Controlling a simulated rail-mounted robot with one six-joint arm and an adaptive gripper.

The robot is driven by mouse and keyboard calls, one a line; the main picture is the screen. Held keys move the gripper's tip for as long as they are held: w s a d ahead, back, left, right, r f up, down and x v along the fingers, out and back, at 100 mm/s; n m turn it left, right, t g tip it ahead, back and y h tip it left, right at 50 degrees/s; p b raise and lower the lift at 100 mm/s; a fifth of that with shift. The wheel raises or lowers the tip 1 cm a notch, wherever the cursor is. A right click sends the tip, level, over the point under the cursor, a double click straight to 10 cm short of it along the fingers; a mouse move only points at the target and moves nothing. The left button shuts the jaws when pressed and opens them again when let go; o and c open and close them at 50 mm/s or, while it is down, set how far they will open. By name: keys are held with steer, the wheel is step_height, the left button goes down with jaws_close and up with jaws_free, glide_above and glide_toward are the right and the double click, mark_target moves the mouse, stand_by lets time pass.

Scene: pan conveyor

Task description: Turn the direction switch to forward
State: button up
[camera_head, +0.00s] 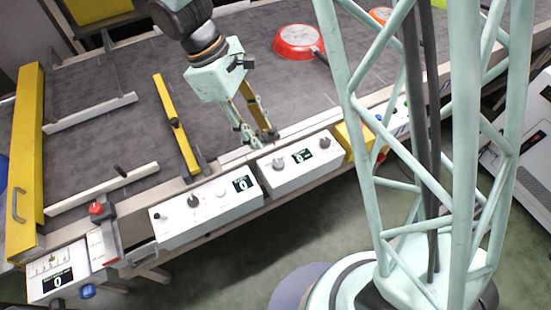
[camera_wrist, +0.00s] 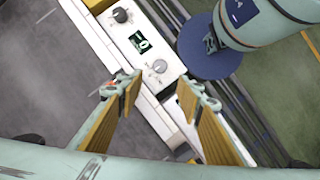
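I cannot tell which control is the direction switch; labels are too small to read. The right white control box (camera_head: 262,183) has a left knob (camera_head: 278,163), a display and a right knob (camera_head: 324,142). The left white control box (camera_head: 165,232) has a dark-tipped switch (camera_head: 193,200), a round button (camera_head: 220,193) and a display. My gripper (camera_head: 262,138) is open and empty, pointing down at the belt edge just behind the right box. In the wrist view, my gripper (camera_wrist: 158,93) has its fingers apart; a box with two knobs (camera_wrist: 122,15) (camera_wrist: 160,66) and a display lies beyond them.
The grey conveyor belt (camera_head: 120,115) carries a red pan (camera_head: 299,42). A yellow bar (camera_head: 178,125) crosses the belt left of my gripper. A red button (camera_head: 97,208) sits at the front left. My lattice column stands at the right.

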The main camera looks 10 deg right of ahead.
mark_target(277, 163)
steer(key=b+x, duration=0.3)
steer(key=x, duration=1)
steer(key=shift+r+b, duration=0.1)
steer(key=shift+b, duration=0.2)
steer(key=shift+c, duration=0.5)
steer(key=c, duration=0.7)
